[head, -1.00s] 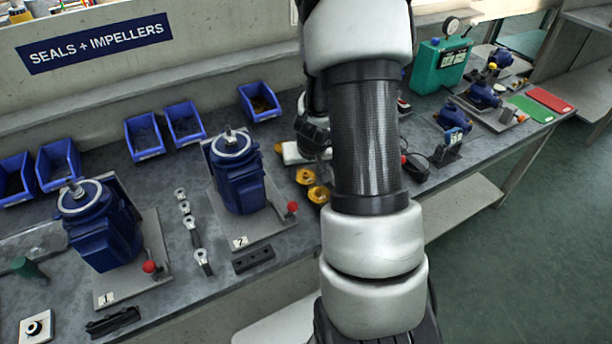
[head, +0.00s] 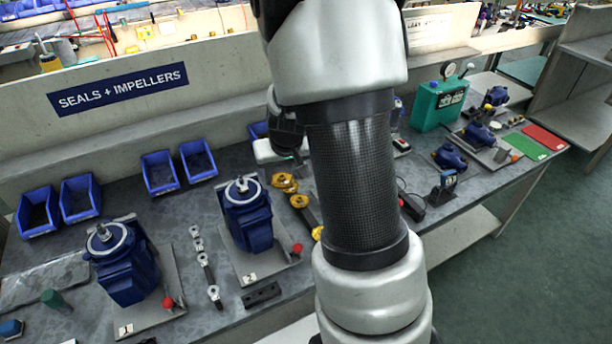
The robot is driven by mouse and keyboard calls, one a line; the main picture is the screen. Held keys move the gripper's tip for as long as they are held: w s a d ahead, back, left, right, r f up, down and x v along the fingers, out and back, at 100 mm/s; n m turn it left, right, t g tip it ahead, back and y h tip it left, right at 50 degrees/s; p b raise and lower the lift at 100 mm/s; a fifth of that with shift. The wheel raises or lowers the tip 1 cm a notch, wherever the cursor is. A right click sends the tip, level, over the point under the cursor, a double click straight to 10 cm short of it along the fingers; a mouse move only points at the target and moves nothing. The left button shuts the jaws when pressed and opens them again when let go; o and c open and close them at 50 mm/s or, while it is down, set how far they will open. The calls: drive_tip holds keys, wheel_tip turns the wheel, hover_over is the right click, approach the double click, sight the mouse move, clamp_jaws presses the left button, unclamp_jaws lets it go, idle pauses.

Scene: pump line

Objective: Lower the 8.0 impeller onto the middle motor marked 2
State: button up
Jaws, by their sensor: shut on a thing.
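The middle motor marked 2 (head: 248,220) is a blue upright body on a grey plate, with a pale ring and short shaft on top. My gripper (head: 279,171) hangs beside my forearm, to the right of and beyond that motor's top. Its white hand shows, but its fingers are hardly visible. A yellow impeller (head: 283,180) shows just below the hand. It appears held in the shut jaws, apart from the motor's shaft. It overlaps other yellow impellers in the picture. Its size mark cannot be read.
Motor 1 (head: 125,265) stands to the left. More yellow impellers (head: 299,201) lie right of motor 2. Small rings (head: 203,258) lie between the motors. A red knob (head: 298,248) stands on motor 2's plate. Blue bins (head: 160,172) line the back. My arm hides the bench centre.

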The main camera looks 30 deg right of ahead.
wheel_tip(320, 180, up, 10)
drive_tip(key=n+p, duration=0.2)
drive_tip(key=p, duration=0.4)
hover_over(241, 182)
drive_tip(key=s, duration=0.2)
drive_tip(key=shift+y, duration=0.4)
drive_tip(key=shift+w+f+b, duration=0.15)
drive_tip(key=shift+f+b, duration=1.15)
drive_tip(key=shift+f, duration=0.25)
drive_tip(key=shift+w+f+b, duration=0.15)
drive_tip(key=shift+f+b, duration=1.1)
drive_tip(key=shift+f, duration=0.3)
drive_tip(key=shift+f+b, duration=0.25)
drive_tip(key=shift+b, duration=0.1)
drive_tip(key=o, duration=1.9)
drive_tip(key=shift+o, duration=0.2)
drive_tip(key=shift+r, duration=0.15)
wheel_tip(241, 182, up, 9)
drive_tip(key=p, duration=0.6)
drive_tip(key=shift+p, duration=0.3)
